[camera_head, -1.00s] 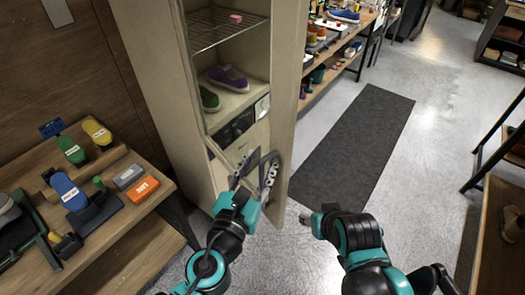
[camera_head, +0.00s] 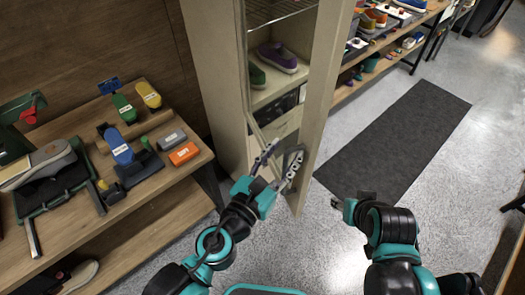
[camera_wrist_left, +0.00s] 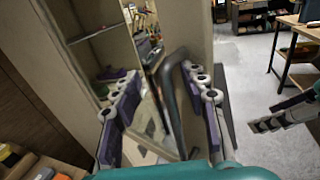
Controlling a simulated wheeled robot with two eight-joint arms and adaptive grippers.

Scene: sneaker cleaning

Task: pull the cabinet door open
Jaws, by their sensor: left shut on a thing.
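The cabinet (camera_head: 215,75) is tall and beige, and its door (camera_head: 327,85) stands open on the right side. My left gripper (camera_head: 280,163) is shut on the dark door handle (camera_head: 294,164). In the left wrist view the bent handle (camera_wrist_left: 169,92) lies between the two fingers of my left gripper (camera_wrist_left: 165,108). A purple shoe (camera_head: 277,57) and a partly hidden green shoe (camera_head: 257,77) sit on a shelf inside. My right gripper (camera_head: 350,202) is apart from the door, above the floor to its right; its finger opening is unclear.
A wooden table (camera_head: 192,185) at left holds brushes, an orange box (camera_head: 183,154) and a grey shoe (camera_head: 47,160). A dark mat (camera_head: 400,135) lies on open floor to the right. A wooden shelf of shoes (camera_head: 395,40) stands behind the door.

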